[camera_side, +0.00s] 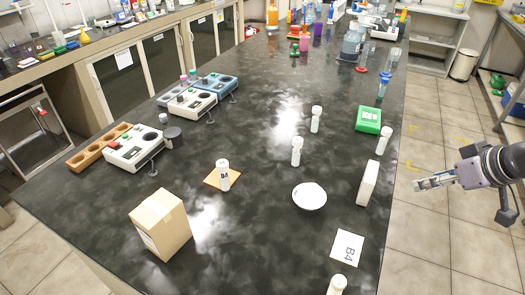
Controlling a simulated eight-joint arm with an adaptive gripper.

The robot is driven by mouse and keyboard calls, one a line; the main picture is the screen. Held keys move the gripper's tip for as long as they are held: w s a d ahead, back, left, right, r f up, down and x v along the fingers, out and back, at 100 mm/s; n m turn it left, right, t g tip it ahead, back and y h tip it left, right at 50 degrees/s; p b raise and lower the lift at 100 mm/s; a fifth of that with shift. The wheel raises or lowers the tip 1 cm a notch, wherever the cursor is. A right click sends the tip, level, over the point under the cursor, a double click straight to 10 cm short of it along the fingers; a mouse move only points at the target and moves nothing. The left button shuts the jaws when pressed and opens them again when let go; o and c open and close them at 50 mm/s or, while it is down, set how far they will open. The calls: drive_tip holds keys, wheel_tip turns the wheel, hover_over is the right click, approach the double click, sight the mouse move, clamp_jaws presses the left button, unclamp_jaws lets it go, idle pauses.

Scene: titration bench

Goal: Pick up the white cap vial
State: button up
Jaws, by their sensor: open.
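Several small white vials with white caps stand upright on the black bench. One vial (316,119) is right of the middle, with another vial (297,151) nearer. A third vial (384,140) is by the right edge. A labelled vial (224,175) stands on a small orange-brown square (212,180) to the left. One more vial (337,286) is cut off by the bottom edge. I cannot tell which one the task means. My gripper (418,184) is at the right, beyond the bench edge, pointing left, open and empty, apart from all vials.
A white dish (309,196), an upright white block (368,183), a card marked B4 (347,248) and a green box (368,121) are on the right side. A cardboard box (160,225) is front left. Instruments (135,148) line the left edge; glassware (352,42) stands far back.

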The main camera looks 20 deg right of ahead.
drive_tip(key=w+a+r+n+y, duration=0.1)
drive_tip(key=w+a+r+n, duration=0.1)
drive_tip(key=w+a+r, duration=0.4)
drive_tip(key=n+g+y, duration=0.2)
drive_tip(key=n+g, duration=0.1)
drive_tip(key=n, duration=0.2)
hover_over(226, 168)
drive_tip(key=s+d, duration=0.1)
drive_tip(key=s, duration=0.1)
drive_tip(key=f, duration=0.6)
drive_tip(key=shift+d, duration=0.2)
drive_tip(key=x, duration=1)
drive_tip(key=shift+s+d+f, duration=0.1)
drive_tip(key=shift+d, duration=0.15)
drive_tip(key=shift+c, duration=0.3)
